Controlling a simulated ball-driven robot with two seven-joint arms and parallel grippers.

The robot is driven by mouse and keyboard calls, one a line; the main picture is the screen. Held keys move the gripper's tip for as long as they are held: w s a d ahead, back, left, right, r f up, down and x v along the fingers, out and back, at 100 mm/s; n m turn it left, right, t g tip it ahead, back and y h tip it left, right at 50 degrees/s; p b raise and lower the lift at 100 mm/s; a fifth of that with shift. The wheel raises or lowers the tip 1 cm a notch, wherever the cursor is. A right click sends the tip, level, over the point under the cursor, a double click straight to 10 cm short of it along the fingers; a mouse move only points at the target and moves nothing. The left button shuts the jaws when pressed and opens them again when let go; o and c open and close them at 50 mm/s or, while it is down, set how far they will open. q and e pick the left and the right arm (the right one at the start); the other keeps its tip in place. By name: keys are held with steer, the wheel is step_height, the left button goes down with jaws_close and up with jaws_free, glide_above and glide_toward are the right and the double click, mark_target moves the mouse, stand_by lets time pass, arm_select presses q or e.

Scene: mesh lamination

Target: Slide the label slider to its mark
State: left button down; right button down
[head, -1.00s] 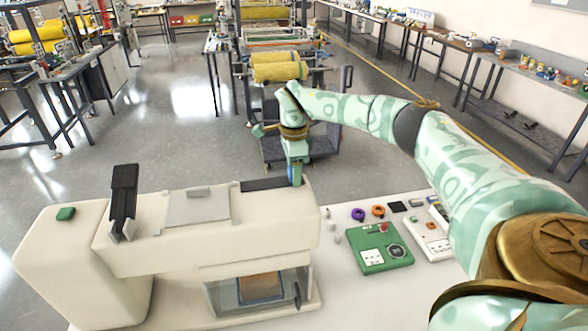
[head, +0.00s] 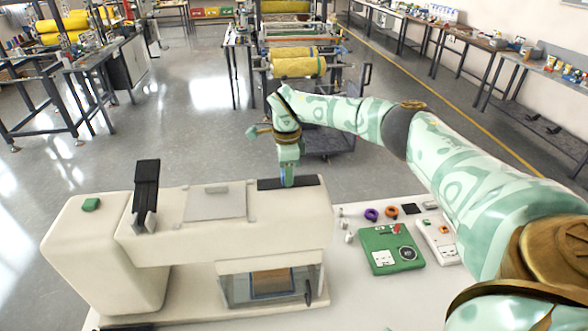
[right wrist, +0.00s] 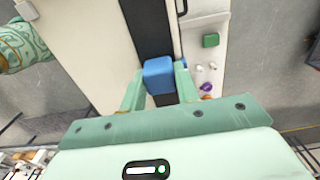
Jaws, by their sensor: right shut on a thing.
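The white machine (head: 120,245) stands on the table, with a dark track (head: 308,182) set in its top near the right end. The label slider shows as a blue block (right wrist: 158,75) on the dark track (right wrist: 147,25) in the right wrist view. My right gripper (head: 288,178) reaches down over the middle part of the track. In the right wrist view my right gripper (right wrist: 160,88) is shut on the blue block, a finger on each side. I cannot make out a mark on the track. My left gripper is out of view.
A green box (head: 380,240) and a white box (head: 436,243) lie right of the machine, near purple (head: 371,214) and orange (head: 391,212) rings. A black upright lever (head: 146,188) and a grey plate (head: 215,204) are left of the track.

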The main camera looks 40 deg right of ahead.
steer(key=shift+d, duration=0.15)
steer(key=c, duration=1)
jaws_free()
steer(key=shift+c, duration=0.2)
steer(key=shift+r, duration=0.15)
step_height(320, 180, up, 16)
steer(key=shift+b, duration=0.3)
steer(key=shift+r, duration=0.1)
